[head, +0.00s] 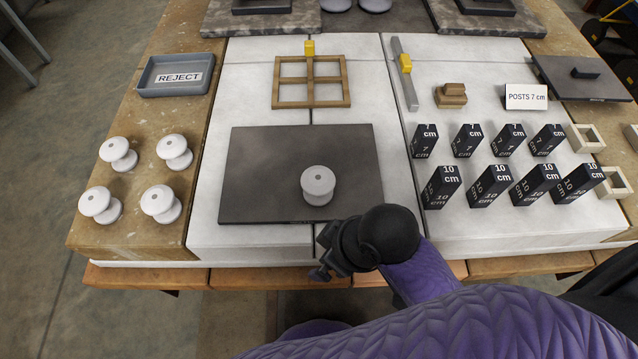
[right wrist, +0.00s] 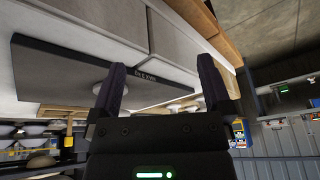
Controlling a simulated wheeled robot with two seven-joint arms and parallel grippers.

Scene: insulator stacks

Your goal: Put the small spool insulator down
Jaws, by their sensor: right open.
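A white spool insulator (head: 318,184) stands upright on the dark square plate (head: 255,165) at the table's front middle. In the right wrist view the plate (right wrist: 60,65) shows beyond my fingers, and a pale piece of the insulator (right wrist: 98,89) shows partly behind the left finger. My right gripper (head: 322,266) is at the table's front edge, just in front of the plate and apart from the insulator. Its fingers are spread and empty in the right wrist view (right wrist: 163,82). Several similar white spools (head: 161,201) stand at the left. My left gripper is out of view.
A grey REJECT tray (head: 177,84), a wooden grid frame (head: 311,93) and a rail with a yellow slider (head: 405,73) lie farther back. The rest of the plate is clear.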

